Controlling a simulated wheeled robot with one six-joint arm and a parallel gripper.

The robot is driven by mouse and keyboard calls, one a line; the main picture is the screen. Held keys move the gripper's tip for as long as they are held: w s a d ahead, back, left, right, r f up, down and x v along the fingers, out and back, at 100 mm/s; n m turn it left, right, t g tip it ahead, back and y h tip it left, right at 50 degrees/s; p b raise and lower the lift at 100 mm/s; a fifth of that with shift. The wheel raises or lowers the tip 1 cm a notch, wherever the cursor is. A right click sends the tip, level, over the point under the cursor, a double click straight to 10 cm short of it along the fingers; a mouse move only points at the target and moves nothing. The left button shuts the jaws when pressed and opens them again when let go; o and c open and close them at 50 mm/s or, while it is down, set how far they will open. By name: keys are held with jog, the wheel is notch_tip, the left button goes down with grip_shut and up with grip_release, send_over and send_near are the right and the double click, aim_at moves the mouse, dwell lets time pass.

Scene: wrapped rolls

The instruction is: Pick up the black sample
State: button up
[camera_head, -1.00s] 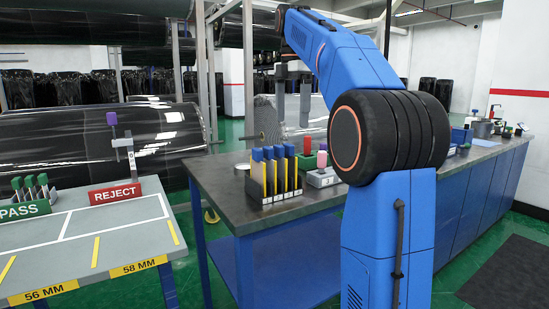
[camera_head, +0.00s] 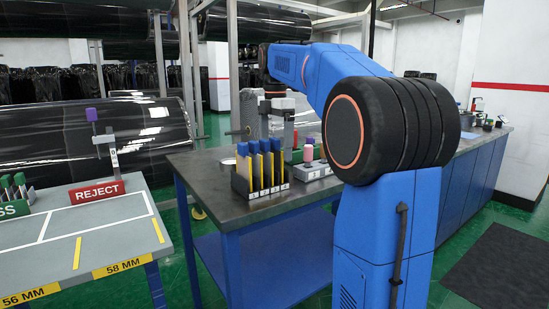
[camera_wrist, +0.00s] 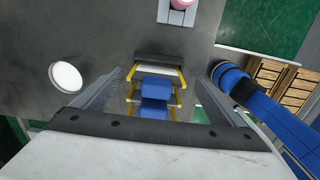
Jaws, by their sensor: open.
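I cannot tell which one the task means. My gripper (camera_head: 277,121) points down just above and behind the rack in the head view. In the wrist view my gripper (camera_wrist: 160,95) is open, its fingers spread left and right. The blue tops (camera_wrist: 155,100) show between the fingers, lined up one behind another. Nothing is held. The lower parts of the samples are hidden in the wrist view.
A pink cylinder (camera_head: 308,153) stands on a grey block (camera_head: 312,171) right of the rack. A white disc (camera_wrist: 66,77) lies on the bench at left in the wrist view. A table with a red REJECT sign (camera_head: 98,192) stands at left.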

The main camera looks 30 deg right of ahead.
aim_at(275, 161)
jog(key=shift+w+f, duration=0.15)
jog(key=shift+f, duration=1.2)
jog(key=shift+w+f, duration=0.1)
jog(key=shift+f, duration=1.25)
jog(key=c, duration=1.1)
